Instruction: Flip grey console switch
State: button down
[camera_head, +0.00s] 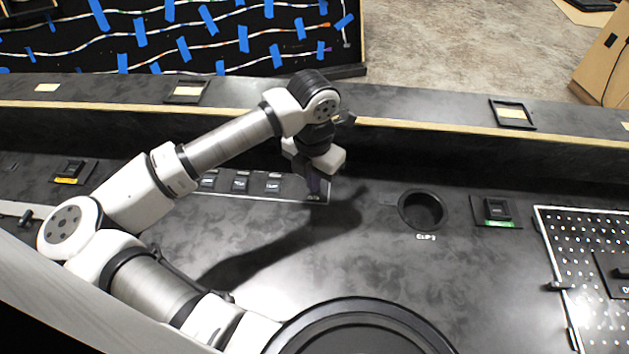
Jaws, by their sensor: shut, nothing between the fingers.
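A row of small dark switches (240,183) sits on a grey panel strip (262,197) on the black console, left of centre in the head view. My gripper (316,196) points down at the right end of this strip, with its fingers together and nothing between them. The fingertips are at or just above the strip; I cannot tell whether they touch it. My gripper and wrist hide part of the strip's right end. The switch positions are too small to read.
A round cup hole (421,209) is right of my gripper. A green-labelled switch (497,210) and a perforated panel (590,265) lie further right. A yellow-labelled switch (72,171) is far left. A raised ledge (420,108) runs behind. The console between strip and cup hole is clear.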

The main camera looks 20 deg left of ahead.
jog(key=shift+f+b, duration=1.55)
jog(key=shift+b, duration=0.7)
jog(key=shift+w, duration=0.1)
